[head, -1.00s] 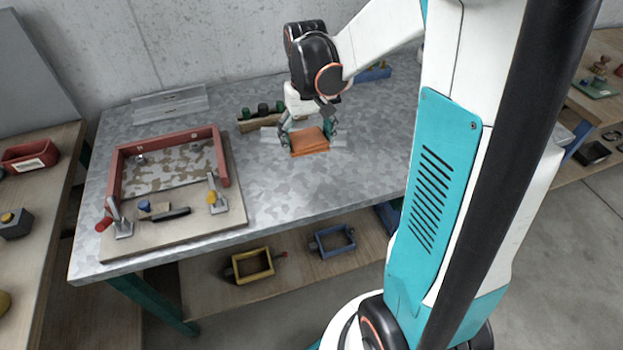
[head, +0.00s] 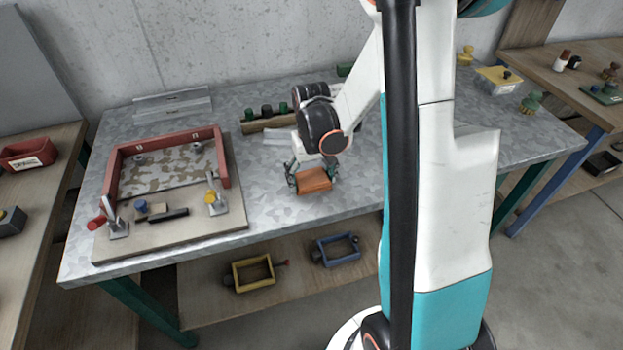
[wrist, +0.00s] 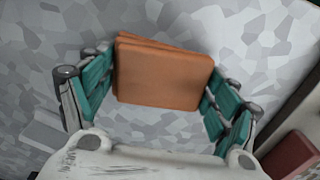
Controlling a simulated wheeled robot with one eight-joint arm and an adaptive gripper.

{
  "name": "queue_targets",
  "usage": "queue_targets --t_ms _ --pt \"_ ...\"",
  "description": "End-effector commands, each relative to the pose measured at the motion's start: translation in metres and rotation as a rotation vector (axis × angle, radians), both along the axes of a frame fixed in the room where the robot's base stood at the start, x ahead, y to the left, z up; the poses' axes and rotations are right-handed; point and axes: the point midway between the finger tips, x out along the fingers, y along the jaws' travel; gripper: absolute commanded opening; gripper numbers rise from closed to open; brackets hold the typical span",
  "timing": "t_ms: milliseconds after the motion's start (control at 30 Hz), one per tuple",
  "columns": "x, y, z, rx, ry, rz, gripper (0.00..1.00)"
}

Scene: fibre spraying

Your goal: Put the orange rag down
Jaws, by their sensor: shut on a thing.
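The orange rag (head: 314,181) is a folded, flat block between the fingers of my gripper (head: 312,175), over the grey metal table (head: 270,205) near its front edge. In the wrist view the rag (wrist: 162,75) sits between the two teal fingers of my gripper (wrist: 155,95), which are shut on its left and right sides. I cannot tell how far the rag is above the tabletop.
A board with a red frame (head: 110,180) and clamps lies left of my gripper. A wooden rack (head: 262,124) with green-topped pieces stands behind. Yellow (head: 235,277) and blue (head: 322,250) frames sit on the shelf below. The tabletop around the rag is clear.

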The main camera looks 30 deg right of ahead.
Motion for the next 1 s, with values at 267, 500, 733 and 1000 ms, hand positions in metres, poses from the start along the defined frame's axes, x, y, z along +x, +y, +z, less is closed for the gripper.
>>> queue_targets --t_ms 267,500,733,1000 --pt "0.0 0.0 -0.001 0.0 0.0 0.0 0.62" --pt "0.0 0.0 -0.002 0.0 0.0 0.0 1.0" --pt "0.0 0.0 -0.002 0.0 0.0 0.0 1.0" --pt "0.0 0.0 0.01 0.0 0.0 0.0 1.0"
